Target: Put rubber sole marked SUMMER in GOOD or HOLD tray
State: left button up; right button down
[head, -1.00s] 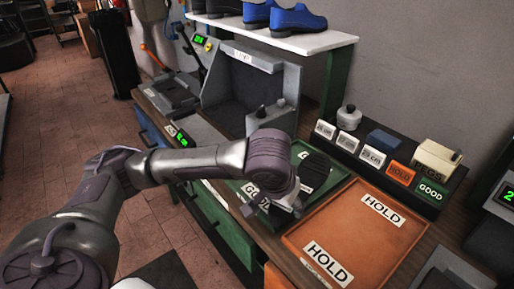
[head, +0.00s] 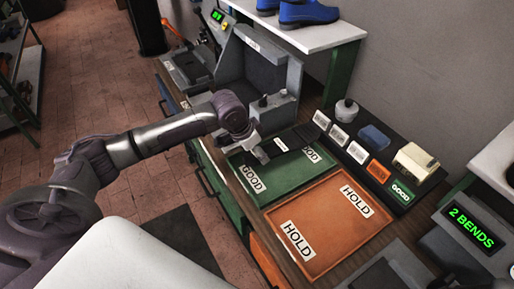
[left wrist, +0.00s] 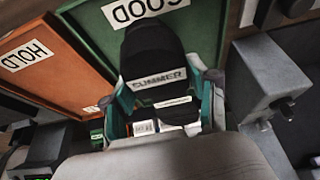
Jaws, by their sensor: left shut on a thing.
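A black rubber sole (head: 299,136) with a white label is held by my left gripper (head: 262,152). In the left wrist view the sole (left wrist: 148,44) points away from the gripper (left wrist: 165,103), and its label reads SUMMER, partly cut by shading. The gripper's fingers stand on both sides of the sole's near part. The orange HOLD tray (head: 325,222) is empty. My right gripper is not in view.
A grey press (head: 262,75) stands behind the GOOD tray. A display (head: 472,228) reads 2 BENDS. The GOOD tray's front is clear.

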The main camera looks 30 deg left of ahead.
pick_arm(q)
jog(key=b, duration=0.5)
send_over(260, 174)
jog(key=f, duration=0.3)
jog(key=s+f, duration=0.1)
jog(key=shift+a+f, duration=0.3)
jog(key=shift+f, duration=1.75)
jog(key=shift+f+p, duration=0.1)
jog(key=shift+p, duration=0.35)
jog(key=shift+s+f, duration=0.1)
jog(key=shift+f, duration=0.2)
jog(key=o, duration=1.5)
